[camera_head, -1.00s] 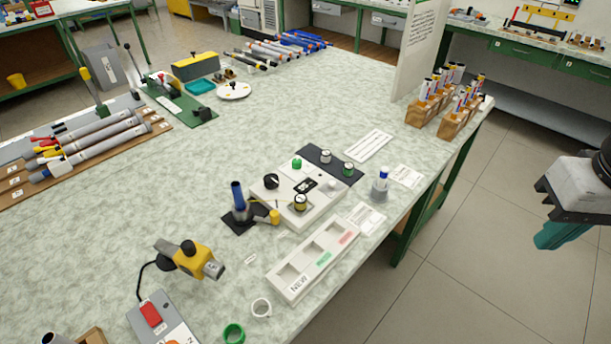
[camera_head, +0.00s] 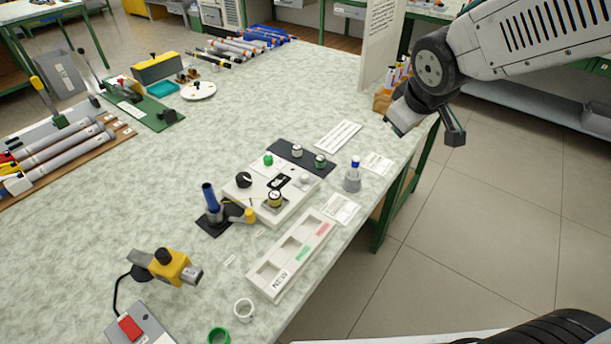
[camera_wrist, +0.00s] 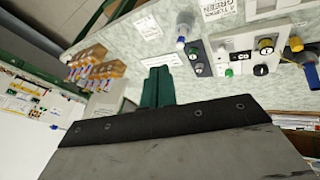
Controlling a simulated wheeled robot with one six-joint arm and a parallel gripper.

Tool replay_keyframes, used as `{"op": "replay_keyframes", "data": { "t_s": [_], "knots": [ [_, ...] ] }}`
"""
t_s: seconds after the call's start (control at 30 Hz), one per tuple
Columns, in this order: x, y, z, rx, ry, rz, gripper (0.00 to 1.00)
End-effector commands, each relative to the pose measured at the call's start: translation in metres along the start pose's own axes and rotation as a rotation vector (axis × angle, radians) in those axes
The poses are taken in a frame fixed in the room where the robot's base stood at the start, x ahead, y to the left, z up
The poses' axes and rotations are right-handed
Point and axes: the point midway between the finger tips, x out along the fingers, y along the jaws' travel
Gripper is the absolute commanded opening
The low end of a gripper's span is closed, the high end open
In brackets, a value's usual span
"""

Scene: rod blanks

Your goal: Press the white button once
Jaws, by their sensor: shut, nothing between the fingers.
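The box also bears a green button (camera_head: 268,160), a black knob (camera_head: 243,180) and a yellow-rimmed round part (camera_head: 274,199). The box (camera_wrist: 285,42) shows at upper right in the wrist view; I cannot pick out the white button there. My gripper (camera_wrist: 158,72) is shut and empty, its dark green fingers together. In the head view my gripper (camera_head: 402,120) is near the bench's right edge, apart from the box.
A dark plate with two small capped posts (camera_head: 308,157) adjoins the box. A blue-topped grey holder (camera_head: 352,176) stands to its right. A blue-handled tool on a black base (camera_head: 211,205) stands left. The white NEW tray (camera_head: 290,255) lies in front.

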Motion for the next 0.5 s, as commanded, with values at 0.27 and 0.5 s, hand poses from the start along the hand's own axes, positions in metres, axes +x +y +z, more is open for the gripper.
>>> {"op": "replay_keyframes", "data": {
  "t_s": [0.27,0.5],
  "knots": [
    [0.105,-0.076,-0.104,-0.412,0.296,-0.065,0.0],
    [0.139,-0.126,-0.135,-0.565,0.444,-0.116,0.0]
  ]
}}
